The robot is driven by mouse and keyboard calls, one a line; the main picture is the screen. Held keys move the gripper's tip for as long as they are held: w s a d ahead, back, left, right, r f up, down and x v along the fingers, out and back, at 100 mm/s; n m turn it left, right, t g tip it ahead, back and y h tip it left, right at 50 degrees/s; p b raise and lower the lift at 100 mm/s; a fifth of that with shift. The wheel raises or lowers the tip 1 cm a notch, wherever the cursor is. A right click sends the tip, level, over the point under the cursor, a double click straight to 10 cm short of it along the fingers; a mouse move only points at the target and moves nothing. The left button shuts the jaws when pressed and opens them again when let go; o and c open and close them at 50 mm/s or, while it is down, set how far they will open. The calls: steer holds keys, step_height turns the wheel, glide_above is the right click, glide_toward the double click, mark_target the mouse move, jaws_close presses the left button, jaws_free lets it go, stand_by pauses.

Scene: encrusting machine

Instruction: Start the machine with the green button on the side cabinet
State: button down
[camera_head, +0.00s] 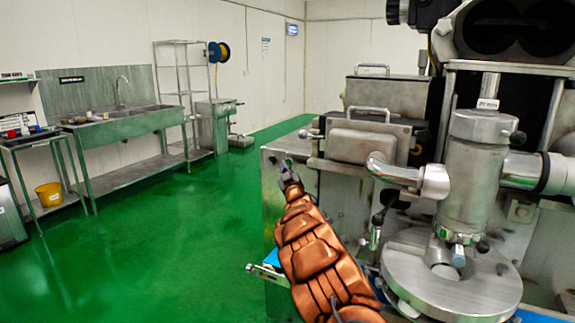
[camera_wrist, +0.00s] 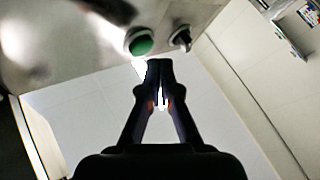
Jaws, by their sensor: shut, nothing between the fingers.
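The green button (camera_wrist: 141,46) is a round green cap in a pale ring on the metal panel (camera_wrist: 70,70) of the side cabinet. A dark selector knob (camera_wrist: 181,40) sits to its right in the wrist view. My gripper (camera_wrist: 159,64) is shut and empty, its fingertips just below and right of the button in that picture. I cannot tell whether they touch the panel. In the head view my gripper (camera_head: 288,165) is at the left end of the machine's cabinet (camera_head: 271,190), with a small patch of green at its tips. My arm hides part of the cabinet.
The machine's steel body (camera_head: 360,140) and round plate (camera_head: 450,285) stand to the right. A sink bench (camera_head: 125,122), a shelf rack (camera_head: 182,95) and a side table with a yellow bucket (camera_head: 49,194) line the left wall. The green floor (camera_head: 170,240) between is clear.

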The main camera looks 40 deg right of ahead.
steer(key=shift+d, duration=0.1)
stand_by(0.6)
steer(key=shift+w+d, duration=0.15)
steer(key=shift+d, duration=0.15)
